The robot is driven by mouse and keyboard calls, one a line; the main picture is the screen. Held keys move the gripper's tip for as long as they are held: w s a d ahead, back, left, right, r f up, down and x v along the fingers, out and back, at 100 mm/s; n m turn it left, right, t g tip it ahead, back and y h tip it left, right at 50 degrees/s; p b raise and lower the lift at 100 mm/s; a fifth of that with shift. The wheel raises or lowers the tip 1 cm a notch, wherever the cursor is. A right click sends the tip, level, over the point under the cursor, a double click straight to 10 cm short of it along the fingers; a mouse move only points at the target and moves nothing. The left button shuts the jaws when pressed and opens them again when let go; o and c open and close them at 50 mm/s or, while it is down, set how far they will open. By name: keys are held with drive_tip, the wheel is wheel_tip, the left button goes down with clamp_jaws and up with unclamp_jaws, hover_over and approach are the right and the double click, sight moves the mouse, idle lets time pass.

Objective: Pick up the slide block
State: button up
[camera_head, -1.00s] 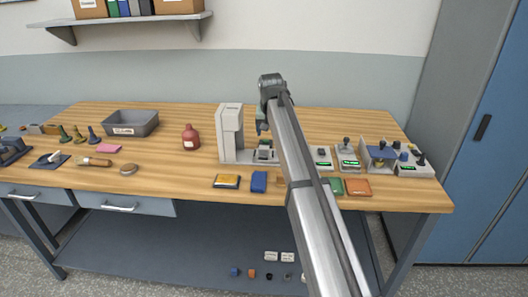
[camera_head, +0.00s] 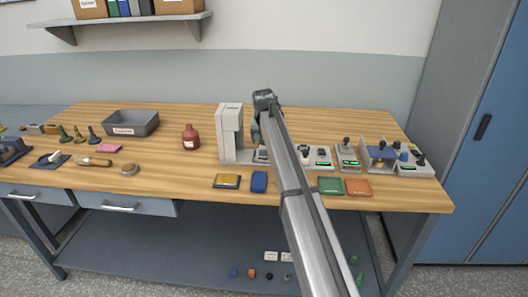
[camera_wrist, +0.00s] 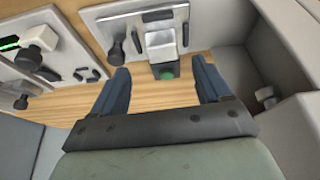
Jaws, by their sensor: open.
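A small pale grey block (camera_wrist: 160,42), which looks like the slide block, sits in a panel (camera_wrist: 112,14) at the top of the wrist view. A dark piece with a round green top (camera_wrist: 166,73) is at the block's near end. I cannot tell whether the two are joined. My gripper (camera_wrist: 161,65) is open, its two blue-grey fingers apart, with the green-topped piece between the fingertips in the picture. Nothing is gripped. In the head view my gripper (camera_head: 258,134) is beside the white upright machine (camera_head: 231,128), and my arm hides part of the space there.
Control boxes with knobs (camera_head: 349,160) stand to the right. A red bottle (camera_head: 191,138) and grey tray (camera_head: 131,123) stand left.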

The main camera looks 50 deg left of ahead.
sight(264, 147)
drive_tip(key=shift+x, duration=2.6)
drive_tip(key=shift+s+a, duration=0.1)
drive_tip(key=shift+s, duration=0.05)
drive_tip(key=shift+c, duration=0.3)
drive_tip(key=c, duration=1.2)
drive_tip(key=shift+o, duration=0.2)
drive_tip(key=shift+r, duration=0.1)
